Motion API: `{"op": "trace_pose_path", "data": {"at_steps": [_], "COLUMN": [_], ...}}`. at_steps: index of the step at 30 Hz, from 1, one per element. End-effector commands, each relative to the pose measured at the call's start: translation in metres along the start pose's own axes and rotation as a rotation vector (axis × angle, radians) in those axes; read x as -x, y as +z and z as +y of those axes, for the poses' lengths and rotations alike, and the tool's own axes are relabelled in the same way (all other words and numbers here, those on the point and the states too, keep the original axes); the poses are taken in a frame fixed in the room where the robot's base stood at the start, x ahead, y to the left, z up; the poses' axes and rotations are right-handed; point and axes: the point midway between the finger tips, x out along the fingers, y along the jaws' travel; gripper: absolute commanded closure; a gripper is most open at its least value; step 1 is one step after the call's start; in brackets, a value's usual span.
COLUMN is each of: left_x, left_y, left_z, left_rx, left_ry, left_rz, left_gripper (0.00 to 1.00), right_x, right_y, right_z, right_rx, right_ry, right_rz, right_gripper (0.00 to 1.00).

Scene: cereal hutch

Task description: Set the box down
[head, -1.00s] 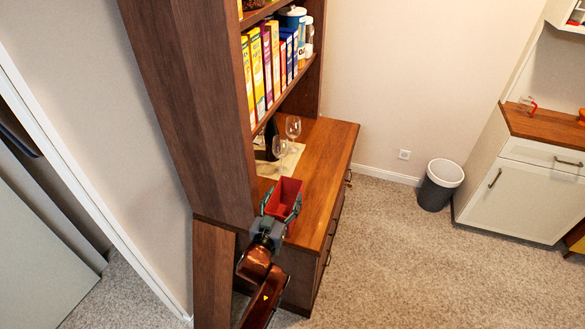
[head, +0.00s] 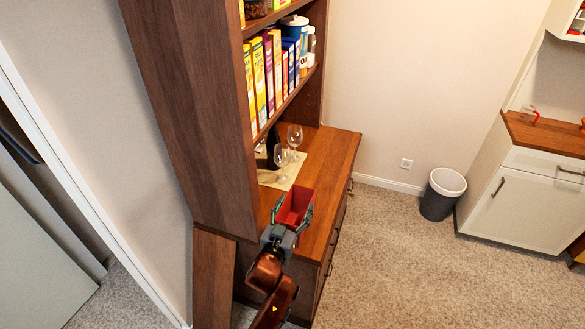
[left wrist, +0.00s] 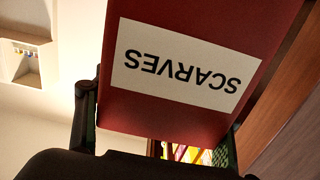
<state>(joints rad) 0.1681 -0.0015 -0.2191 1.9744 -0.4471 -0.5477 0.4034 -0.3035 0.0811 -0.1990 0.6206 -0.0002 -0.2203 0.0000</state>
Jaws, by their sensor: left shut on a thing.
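The box (head: 295,206) is red and open at the top, held at the near end of the hutch counter (head: 328,160). In the left wrist view the box (left wrist: 190,112) fills much of the picture, with a white label reading SCARVES upside down. My left gripper (head: 292,222) is shut on the box, with one finger on each side of it. I cannot tell whether the box's underside touches the counter. My right gripper is not in view.
Two wine glasses (head: 288,145) and a dark bottle stand on a pale mat (head: 284,176) just beyond the box. Cereal boxes (head: 265,72) fill the shelf above. The hutch's side panel (head: 190,100) rises at left. The counter's right strip is clear.

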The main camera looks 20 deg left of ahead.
Motion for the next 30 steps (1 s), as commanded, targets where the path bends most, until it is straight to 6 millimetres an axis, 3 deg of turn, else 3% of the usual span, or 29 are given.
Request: {"op": "trace_pose_path", "data": {"at_steps": [2,5,16,18,24,30], "left_x": [0.010,0.006,-0.074,-0.084,-0.106,-0.114], "left_y": [-0.005,0.001,0.041,0.058,0.086,0.092], "left_z": [0.003,0.002,-0.026,-0.029,-0.037,-0.039], "left_rx": [0.004,0.003,0.004,0.005,0.006,0.006], "left_ry": [0.000,0.000,-0.001,-0.001,-0.001,0.000], "left_rz": [0.001,0.000,-0.002,-0.004,-0.002,0.001], "left_gripper": [0.80,0.80,0.80,0.80,0.80,0.80], "right_x": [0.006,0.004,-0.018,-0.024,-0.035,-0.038], "right_y": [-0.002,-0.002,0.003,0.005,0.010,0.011], "right_z": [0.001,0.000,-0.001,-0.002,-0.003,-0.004], "right_rx": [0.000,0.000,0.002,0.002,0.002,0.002], "right_ry": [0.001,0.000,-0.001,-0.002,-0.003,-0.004], "right_rz": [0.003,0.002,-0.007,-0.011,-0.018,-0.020], "right_gripper": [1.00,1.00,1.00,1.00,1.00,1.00]}}
